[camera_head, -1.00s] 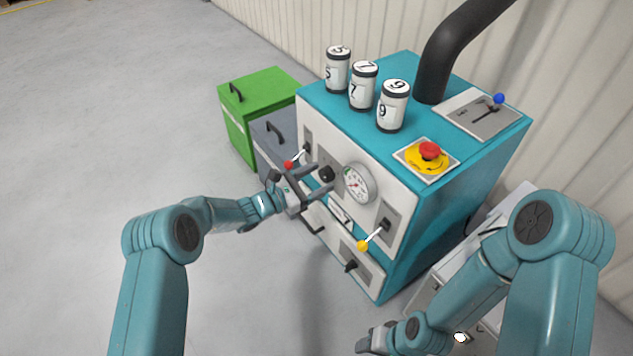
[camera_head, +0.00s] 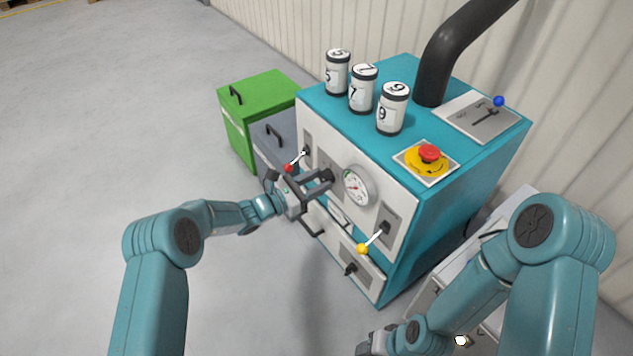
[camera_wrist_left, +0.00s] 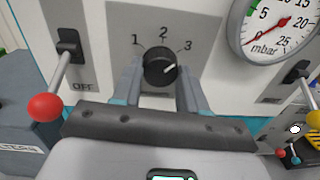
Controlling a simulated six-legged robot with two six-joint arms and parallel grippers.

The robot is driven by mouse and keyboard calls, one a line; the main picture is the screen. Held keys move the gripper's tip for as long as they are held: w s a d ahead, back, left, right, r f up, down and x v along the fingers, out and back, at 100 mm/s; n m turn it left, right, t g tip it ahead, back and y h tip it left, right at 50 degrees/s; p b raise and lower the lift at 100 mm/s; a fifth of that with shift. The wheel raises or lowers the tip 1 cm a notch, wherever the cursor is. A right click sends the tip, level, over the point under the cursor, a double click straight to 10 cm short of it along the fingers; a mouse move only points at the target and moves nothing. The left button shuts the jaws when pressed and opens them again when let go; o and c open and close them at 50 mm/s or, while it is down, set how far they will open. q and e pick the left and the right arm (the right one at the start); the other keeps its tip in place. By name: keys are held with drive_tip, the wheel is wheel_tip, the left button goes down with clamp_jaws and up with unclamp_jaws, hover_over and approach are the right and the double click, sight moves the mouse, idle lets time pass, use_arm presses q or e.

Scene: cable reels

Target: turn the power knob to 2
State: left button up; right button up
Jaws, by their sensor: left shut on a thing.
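The power knob (camera_wrist_left: 160,67) is a round black dial on a grey plate of the teal and white machine. Its white mark points right and slightly up, toward the printed 3. The numbers 1, 2 and 3 (camera_wrist_left: 187,45) arc above it. My left gripper (camera_head: 328,179) is shut on the knob, with one finger on each side of it in the left wrist view (camera_wrist_left: 160,82). In the head view the fingers partly hide the knob. My right gripper (camera_head: 368,342) is low at the bottom edge, away from the machine's front; its jaw opening is unclear.
Close by are a red-tipped lever (camera_wrist_left: 46,106) to the left, a pressure gauge (camera_head: 358,186) to the right and a yellow-tipped lever (camera_head: 362,248) lower right. Several numbered cans (camera_head: 392,108) and a red emergency button (camera_head: 429,153) are on top. Open floor lies left.

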use_arm(q)
drive_tip(key=n, duration=0.4)
drive_tip(key=shift+f, duration=0.1)
drive_tip(key=shift+n, duration=2)
drive_tip(key=shift+t, duration=0.3)
drive_tip(key=shift+f, duration=0.1)
drive_tip(key=o, duration=1.1)
drive_tip(key=shift+c, duration=0.2)
drive_tip(key=p+v, duration=0.5)
drive_tip(key=v, duration=1.1)
drive_tip(key=shift+a, duration=0.2)
